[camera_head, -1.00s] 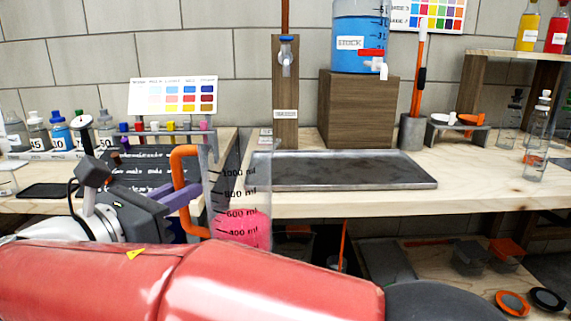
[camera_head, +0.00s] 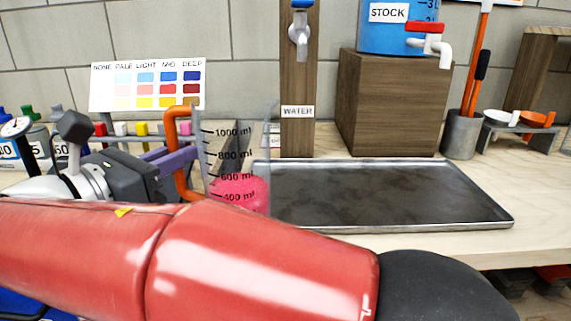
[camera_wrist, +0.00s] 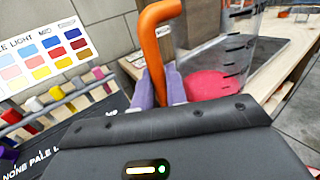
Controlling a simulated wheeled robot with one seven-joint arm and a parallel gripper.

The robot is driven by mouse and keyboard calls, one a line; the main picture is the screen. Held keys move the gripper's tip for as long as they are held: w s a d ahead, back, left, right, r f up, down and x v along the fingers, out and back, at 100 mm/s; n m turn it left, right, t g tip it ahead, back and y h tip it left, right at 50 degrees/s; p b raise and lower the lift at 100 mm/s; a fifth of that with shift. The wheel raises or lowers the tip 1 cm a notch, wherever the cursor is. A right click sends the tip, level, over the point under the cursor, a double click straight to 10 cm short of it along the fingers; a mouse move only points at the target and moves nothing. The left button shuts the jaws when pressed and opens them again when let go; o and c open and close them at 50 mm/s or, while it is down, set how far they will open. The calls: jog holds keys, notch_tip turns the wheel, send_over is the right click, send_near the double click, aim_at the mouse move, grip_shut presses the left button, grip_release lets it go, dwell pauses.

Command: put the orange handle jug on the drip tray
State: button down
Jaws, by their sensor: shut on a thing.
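The jug (camera_head: 238,160) is clear, with black measuring marks, an orange handle (camera_head: 172,150) and pink liquid (camera_head: 240,192) in its lower part. My gripper (camera_head: 175,157) is shut on the orange handle, its purple fingers on either side of it. The wrist view shows the fingers (camera_wrist: 160,92) around the handle (camera_wrist: 152,50) and the pink liquid (camera_wrist: 206,85). The jug is upright, at the left end of the dark metal drip tray (camera_head: 390,190). My red arm hides the jug's base, so I cannot tell whether it touches anything.
A wooden post with a water tap (camera_head: 300,40) and a wooden block (camera_head: 388,105) under the blue stock tank (camera_head: 385,30) stand behind the tray. A grey cup with an orange-handled tool (camera_head: 462,135) is at right. A colour chart (camera_head: 148,85) stands behind my gripper.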

jog(key=f+x, duration=0.3)
jog(key=x, duration=1.4)
jog(key=shift+w+d+f+b, duration=0.15)
jog(key=shift+f+b, duration=0.1)
jog(key=shift+b, duration=0.05)
jog(key=shift+f, duration=0.2)
jog(key=c, duration=1.4)
grip_release()
